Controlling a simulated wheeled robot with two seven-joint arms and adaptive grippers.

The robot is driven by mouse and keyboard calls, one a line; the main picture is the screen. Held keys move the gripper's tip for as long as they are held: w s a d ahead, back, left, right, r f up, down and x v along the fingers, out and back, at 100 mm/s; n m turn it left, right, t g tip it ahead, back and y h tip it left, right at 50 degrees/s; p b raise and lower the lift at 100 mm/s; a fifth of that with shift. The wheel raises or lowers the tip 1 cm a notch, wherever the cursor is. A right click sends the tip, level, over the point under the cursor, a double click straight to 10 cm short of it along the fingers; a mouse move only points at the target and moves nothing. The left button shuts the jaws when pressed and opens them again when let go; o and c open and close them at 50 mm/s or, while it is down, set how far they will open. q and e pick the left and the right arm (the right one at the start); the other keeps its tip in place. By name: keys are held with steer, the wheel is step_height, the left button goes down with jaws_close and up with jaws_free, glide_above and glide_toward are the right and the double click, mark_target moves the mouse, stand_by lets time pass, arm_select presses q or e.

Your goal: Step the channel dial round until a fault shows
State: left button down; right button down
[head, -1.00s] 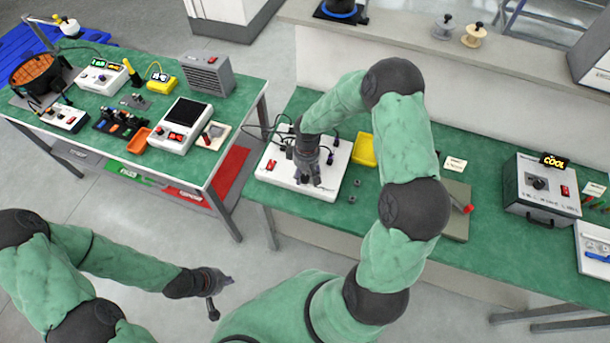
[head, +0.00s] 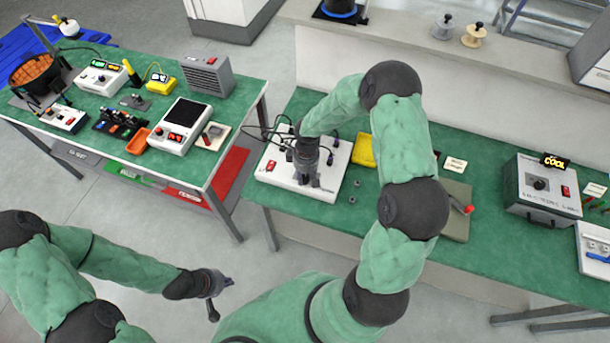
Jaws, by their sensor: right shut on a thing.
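A white box (head: 332,188) with a red switch (head: 271,165) at its left side stands on the right-hand green bench, with dark cables at its back. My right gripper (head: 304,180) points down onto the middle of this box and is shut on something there. The gripper hides what it holds, so I cannot see the dial or its setting. I cannot make out any fault light on the box. My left gripper (head: 222,292) hangs over the floor, away from both benches. Its fingers are small and blurred.
The left bench (head: 240,98) holds several instruments and an orange tray (head: 138,141).

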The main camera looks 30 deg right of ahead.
mark_target(307, 177)
steer(key=m+b, duration=0.3)
steer(key=m, duration=0.1)
steer(key=shift+f+b, duration=0.1)
steer(key=shift+b, duration=0.25)
steer(key=shift+m+b, duration=1.6)
steer(key=shift+m, duration=0.7)
steer(key=c, duration=0.9)
jaws_free()
steer(key=shift+r, duration=0.2)
steer(key=r, duration=1.2)
steer(key=shift+s+d, duration=0.15)
steer(key=shift+d, duration=0.2)
steer(key=shift+f, duration=0.1)
